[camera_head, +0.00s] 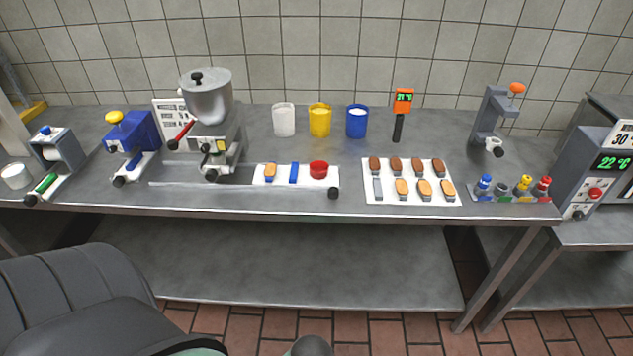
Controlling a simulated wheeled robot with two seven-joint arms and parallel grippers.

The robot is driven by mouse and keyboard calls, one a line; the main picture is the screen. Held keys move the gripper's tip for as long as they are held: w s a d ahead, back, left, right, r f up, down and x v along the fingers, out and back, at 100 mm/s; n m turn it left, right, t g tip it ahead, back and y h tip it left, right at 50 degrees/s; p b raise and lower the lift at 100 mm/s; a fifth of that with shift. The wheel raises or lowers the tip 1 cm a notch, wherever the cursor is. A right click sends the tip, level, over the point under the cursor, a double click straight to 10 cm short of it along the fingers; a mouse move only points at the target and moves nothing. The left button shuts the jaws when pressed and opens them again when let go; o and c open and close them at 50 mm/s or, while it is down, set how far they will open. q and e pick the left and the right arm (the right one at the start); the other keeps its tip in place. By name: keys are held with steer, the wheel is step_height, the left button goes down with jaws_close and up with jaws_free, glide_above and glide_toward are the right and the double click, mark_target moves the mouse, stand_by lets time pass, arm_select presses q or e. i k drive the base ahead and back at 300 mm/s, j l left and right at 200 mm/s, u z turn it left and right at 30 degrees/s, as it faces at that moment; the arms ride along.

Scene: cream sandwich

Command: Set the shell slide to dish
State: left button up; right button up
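What looks like the shell slide is a white plate (309,184) on a long metal rail, with a round black knob (333,193) at its right end. On the plate, from left to right, are a tan shell-like piece (270,171), a blue bar (294,172) and a red round dish (318,169). The plate lies to the right of a filling machine (212,140) with a steel hopper (206,96) and a red-handled lever (181,136). The dish is the farthest of the three from the machine.
White, yellow and blue cups (320,121) stand behind the slide. A white tray (410,199) of brown and tan pieces lies to its right. A blue device (131,135) stands left of the machine. The table's front strip (300,208) is clear.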

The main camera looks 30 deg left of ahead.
mark_target(295, 174)
steer(key=k+l+u, duration=0.1)
steer(key=u, duration=0.25)
steer(key=k+l+u, duration=0.1)
steer(key=u, duration=0.25)
steer(key=k+l+u, duration=0.15)
steer(key=u, duration=0.2)
